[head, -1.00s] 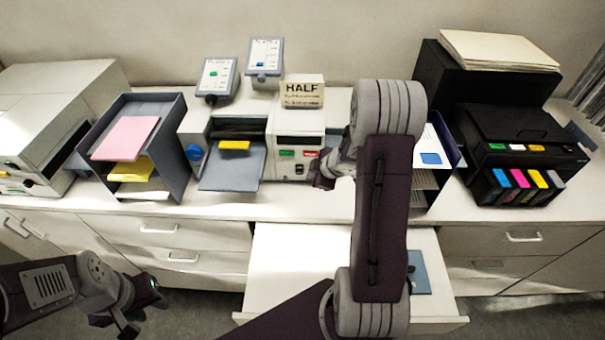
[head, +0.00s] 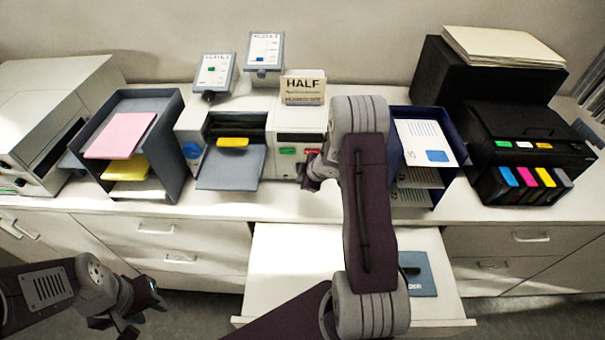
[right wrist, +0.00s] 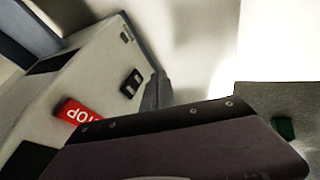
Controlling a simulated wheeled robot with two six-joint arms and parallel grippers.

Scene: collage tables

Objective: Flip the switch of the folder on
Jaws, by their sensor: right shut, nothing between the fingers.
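The folder (head: 300,137) is the pale machine in the middle, with a grey tray (head: 230,168) and a HALF sign on top. In the right wrist view its front panel (right wrist: 102,62) shows a red STOP button (right wrist: 78,112) and a small black switch (right wrist: 131,82); which way the switch is set cannot be told. My right gripper (head: 313,181) is shut and empty, close in front of the panel's lower right and hiding the switch in the head view. Whether it touches is unclear. My left gripper (head: 147,314) looks open and empty, low at the left.
A paper rack (head: 170,150) stands left of the folder, a blue rack (head: 449,160) right of it. A black printer (head: 525,130) stands further right. The drawer (head: 290,265) below is open, holding a blue plate (head: 422,282) with a black part, partly behind my right arm.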

